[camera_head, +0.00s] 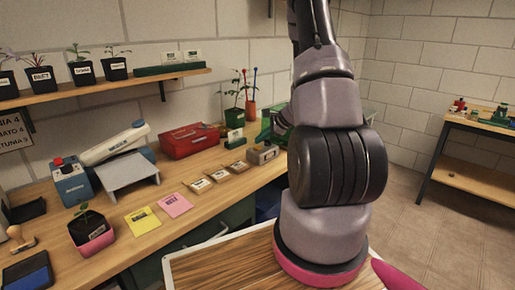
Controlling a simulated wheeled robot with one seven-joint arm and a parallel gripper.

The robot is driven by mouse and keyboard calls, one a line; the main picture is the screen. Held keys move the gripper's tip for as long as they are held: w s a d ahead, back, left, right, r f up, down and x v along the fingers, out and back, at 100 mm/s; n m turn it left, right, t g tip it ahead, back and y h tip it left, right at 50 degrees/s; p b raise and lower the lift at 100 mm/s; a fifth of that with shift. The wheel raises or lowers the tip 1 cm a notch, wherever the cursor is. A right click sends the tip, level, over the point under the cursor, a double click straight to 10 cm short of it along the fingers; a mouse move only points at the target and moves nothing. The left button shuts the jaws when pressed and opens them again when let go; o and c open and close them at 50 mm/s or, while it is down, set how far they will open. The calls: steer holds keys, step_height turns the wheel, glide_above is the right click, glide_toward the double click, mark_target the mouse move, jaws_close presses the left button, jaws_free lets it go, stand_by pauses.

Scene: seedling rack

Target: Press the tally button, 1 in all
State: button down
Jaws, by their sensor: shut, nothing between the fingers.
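A blue box with a red button on top (72,180) stands at the left of the wooden bench, against the wall side; it looks like the tally button, though its label is too small to read. A small grey box (263,153) sits further right on the bench, partly beside my arm. My arm rises through the right middle of the view and leaves at the top edge. My gripper cannot be made out; it is out of the picture or hidden behind my arm.
A grey stand (128,176) with a white device (115,143) is right of the blue box. A pink-potted seedling (92,232), a wooden stamp (20,240), and yellow (142,221) and pink cards (174,204) lie nearer. A red case (189,140) stands behind. A shelf (95,88) overhangs the bench.

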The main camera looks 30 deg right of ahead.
mark_target(260, 147)
steer(key=shift+r, duration=0.15)
steer(key=shift+r, duration=2.5)
steer(key=s+a+r+n+g+y, duration=0.1)
steer(key=s+a+r+n, duration=0.4)
steer(key=a+r, duration=0.3)
steer(key=s+a+r+n+g, duration=0.1)
steer(key=s+a+r+n, duration=0.4)
steer(key=r, duration=0.5)
steer(key=s+a+r+n+h, duration=0.1)
steer(key=s+r+n+h, duration=0.1)
steer(key=s, duration=0.6)
steer(key=s+a+r+n+t+h, duration=0.1)
steer(key=s+a+r+n, duration=0.1)
steer(key=s+r+n, duration=0.2)
steer(key=s+r, duration=0.3)
steer(key=s, duration=0.1)
steer(key=shift+a+n+h, duration=0.15)
steer(key=shift+n+h, duration=0.25)
